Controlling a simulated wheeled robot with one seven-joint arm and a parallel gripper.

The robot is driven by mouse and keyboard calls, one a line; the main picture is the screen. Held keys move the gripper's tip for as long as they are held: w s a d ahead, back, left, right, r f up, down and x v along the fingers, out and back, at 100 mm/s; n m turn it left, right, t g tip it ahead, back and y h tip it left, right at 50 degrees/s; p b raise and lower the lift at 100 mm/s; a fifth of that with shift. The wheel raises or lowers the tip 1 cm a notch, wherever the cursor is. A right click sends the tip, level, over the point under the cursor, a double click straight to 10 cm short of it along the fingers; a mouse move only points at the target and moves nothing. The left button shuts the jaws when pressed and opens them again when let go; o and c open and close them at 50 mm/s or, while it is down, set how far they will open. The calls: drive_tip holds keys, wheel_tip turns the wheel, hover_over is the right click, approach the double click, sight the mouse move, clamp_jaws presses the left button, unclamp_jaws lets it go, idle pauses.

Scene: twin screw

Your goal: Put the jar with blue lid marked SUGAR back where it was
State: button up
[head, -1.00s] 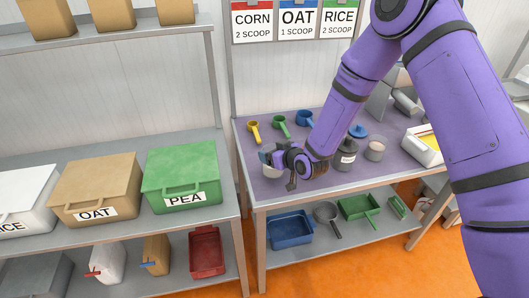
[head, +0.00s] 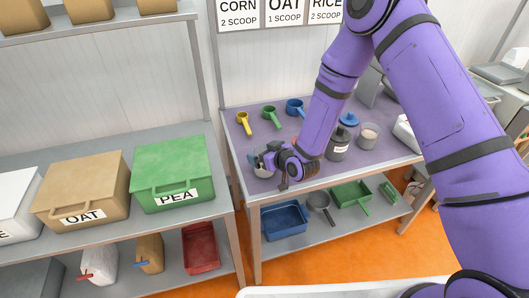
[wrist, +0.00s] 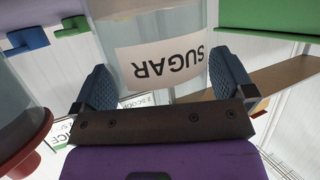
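The SUGAR jar (wrist: 160,50) is a clear jar with a white label, seen upside down in the wrist view between my two blue finger pads. My gripper (wrist: 165,88) appears closed on its sides. Its lid is hidden behind the gripper body. In the head view my gripper (head: 262,160) is at the left front of the purple-topped table (head: 317,174), with the pale jar (head: 262,172) at its fingers. I cannot tell whether the jar's base touches the table.
A dark jar with a blue lid (head: 340,141) and a pale open jar (head: 369,136) stand right of my forearm. A red-lidded jar (wrist: 18,155) is close beside the gripper. Yellow (head: 243,123), green (head: 271,117) and blue (head: 295,107) scoops lie behind. The PEA box (head: 172,172) is left.

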drive_tip(key=shift+r, duration=0.1)
drive_tip(key=shift+s+d+r, duration=0.1)
drive_tip(key=shift+s+r, duration=0.05)
drive_tip(key=v, duration=1.1)
drive_tip(key=shift+s+d, duration=0.15)
drive_tip(key=shift+s, duration=0.15)
drive_tip(key=shift+r, duration=0.1)
drive_tip(key=s+d+r+m+g+h, duration=0.1)
drive_tip(key=d+r+m+h, duration=0.15)
drive_tip(key=d+r, duration=0.7)
drive_tip(key=s+d+r+m+g+h, duration=0.1)
drive_tip(key=d+r+h, duration=0.35)
drive_tip(key=r, duration=0.95)
drive_tip(key=s+d+r+m+g, duration=0.1)
drive_tip(key=s+r, duration=0.3)
drive_tip(key=s, duration=0.4)
drive_tip(key=s+d+r+m+g+h, duration=0.1)
drive_tip(key=s+d+r+m, duration=0.1)
drive_tip(key=s+d+r, duration=0.2)
drive_tip(key=s+d+r+m+g, duration=0.1)
drive_tip(key=s+d+r, duration=0.2)
drive_tip(key=s, duration=0.8)
drive_tip(key=shift+s+r, duration=0.35)
drive_tip(key=shift+r, duration=0.2)
